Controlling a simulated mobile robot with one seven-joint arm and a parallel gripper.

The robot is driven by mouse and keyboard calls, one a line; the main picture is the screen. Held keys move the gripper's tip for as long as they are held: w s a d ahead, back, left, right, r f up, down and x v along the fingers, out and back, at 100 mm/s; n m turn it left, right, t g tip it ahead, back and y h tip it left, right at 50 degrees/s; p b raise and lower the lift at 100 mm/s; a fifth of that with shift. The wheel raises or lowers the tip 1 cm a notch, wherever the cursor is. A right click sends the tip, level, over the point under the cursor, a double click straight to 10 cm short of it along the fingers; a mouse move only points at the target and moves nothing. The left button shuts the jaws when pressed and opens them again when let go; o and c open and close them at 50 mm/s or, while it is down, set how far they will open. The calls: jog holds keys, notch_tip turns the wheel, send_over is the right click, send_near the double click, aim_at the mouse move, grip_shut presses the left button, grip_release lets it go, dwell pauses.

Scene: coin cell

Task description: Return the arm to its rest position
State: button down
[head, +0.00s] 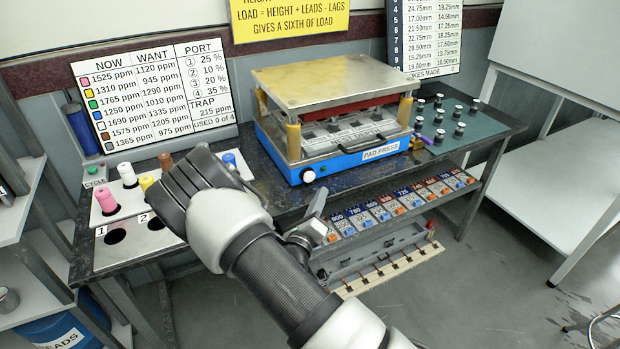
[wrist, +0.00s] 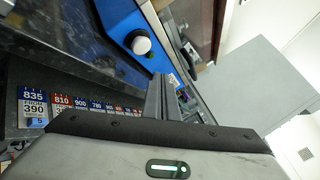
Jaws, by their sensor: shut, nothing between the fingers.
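My arm reaches up from the bottom of the head view and bends in front of the bench. My gripper (head: 316,204) points away to the right, in front of the bench's front edge and below the blue pad press (head: 335,145). In the wrist view its fingers (wrist: 160,98) are together with nothing between them. The press body (wrist: 135,35) and its white knob show beyond the fingers in the wrist view. My arm hides part of the bench top and part of the numbered plate at the left.
A row of numbered labels (head: 385,208) runs along a shelf under the bench edge, close to my gripper. Coloured pegs (head: 104,200) stand on the bench's left end. Small cylinders (head: 440,118) stand at the right. A white shelf unit (head: 560,150) stands further right; the floor between is open.

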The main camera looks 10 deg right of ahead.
jog(key=s+d+r+m+g+h, duration=0.6)
jog(key=s+d+r+m+g, duration=0.35)
jog(key=d+r+m, duration=0.5)
jog(key=s+r+m+g+y, duration=0.2)
jog(key=s+m+g+y, duration=0.4)
jog(key=s+m, duration=0.8)
jog(key=s+a+r+m+t+y, duration=0.2)
jog(key=s+a+r+m+y, duration=0.25)
jog(key=a+m, duration=0.2)
jog(key=s+a+r+m+t+y, duration=0.3)
jog(key=s+a+r+m+y, duration=0.15)
jog(key=a, duration=0.25)
notch_tip(320, 180, up, 18)
jog(key=p, duration=1.9)
jog(key=shift+m, duration=0.35)
